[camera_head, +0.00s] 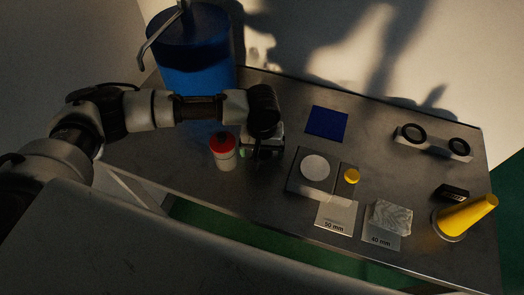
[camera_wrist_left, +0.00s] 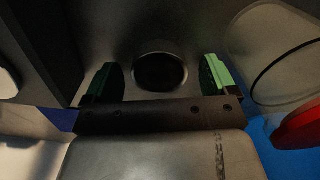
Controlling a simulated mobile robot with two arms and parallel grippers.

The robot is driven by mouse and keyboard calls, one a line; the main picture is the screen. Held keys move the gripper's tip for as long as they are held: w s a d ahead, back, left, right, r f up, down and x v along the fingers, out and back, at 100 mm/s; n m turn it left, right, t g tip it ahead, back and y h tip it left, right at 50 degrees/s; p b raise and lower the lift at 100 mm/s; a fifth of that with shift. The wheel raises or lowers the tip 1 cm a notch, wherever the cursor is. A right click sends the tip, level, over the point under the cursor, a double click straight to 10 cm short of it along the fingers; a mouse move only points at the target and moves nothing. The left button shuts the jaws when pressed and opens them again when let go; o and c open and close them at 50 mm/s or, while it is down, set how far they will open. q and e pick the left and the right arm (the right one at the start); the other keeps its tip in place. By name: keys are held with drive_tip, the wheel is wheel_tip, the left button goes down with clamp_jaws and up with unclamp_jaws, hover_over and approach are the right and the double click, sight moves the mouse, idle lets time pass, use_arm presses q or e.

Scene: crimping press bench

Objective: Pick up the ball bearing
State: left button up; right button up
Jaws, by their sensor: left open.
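A dark round piece with a lighter rim, which looks like the ball bearing (camera_wrist_left: 160,72), lies on the grey bench top in the left wrist view. My left gripper (camera_wrist_left: 160,84) is open, with its green-tipped fingers on either side of the piece and apart from it. In the head view my left gripper (camera_head: 262,150) points down at the bench beside the red-capped bottle, and it hides the piece. The gap in height between fingers and piece is hard to judge. My right gripper is not in view.
A white bottle with red cap (camera_head: 222,152) stands close left of the gripper. A blue drum (camera_head: 195,60) is behind. Right are a blue mat (camera_head: 327,123), a grey plate with white disc (camera_head: 315,167), a yellow knob (camera_head: 351,176), a two-ring holder (camera_head: 434,142) and a yellow cone (camera_head: 468,214).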

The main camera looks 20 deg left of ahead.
use_arm(q)
drive_tip(key=shift+f, duration=0.15)
drive_tip(key=shift+c, duration=0.3)
drive_tip(key=c, duration=0.9)
drive_tip(key=shift+w, duration=0.1)
drive_tip(key=shift+c, duration=0.8)
